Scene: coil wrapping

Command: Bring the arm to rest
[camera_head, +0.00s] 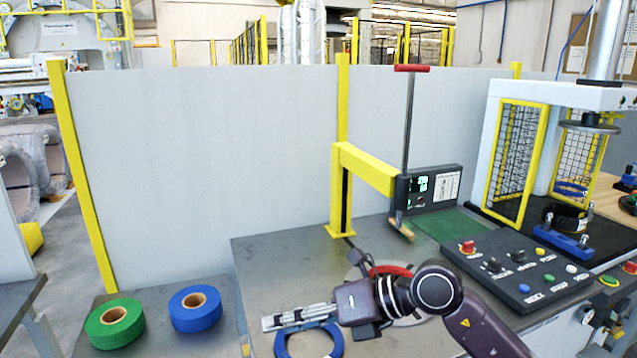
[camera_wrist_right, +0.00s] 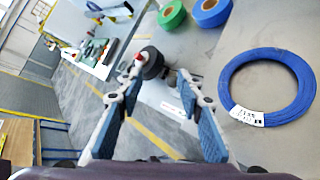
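My right gripper (camera_head: 268,322) reaches in from the right, low over the front of the grey table (camera_head: 285,262), with its fingers toward the left. In the right wrist view the gripper (camera_wrist_right: 158,92) has its two blue-padded fingers spread, with nothing held between them. A blue coil (camera_head: 310,350) lies flat on the table, partly hidden under the gripper. In the right wrist view the blue coil (camera_wrist_right: 233,83) carries a white label and lies to the right, apart from the fingers. My left gripper cannot be made out in either view.
A green tape roll (camera_head: 98,332) and a blue tape roll (camera_head: 208,318) lie left of the table.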

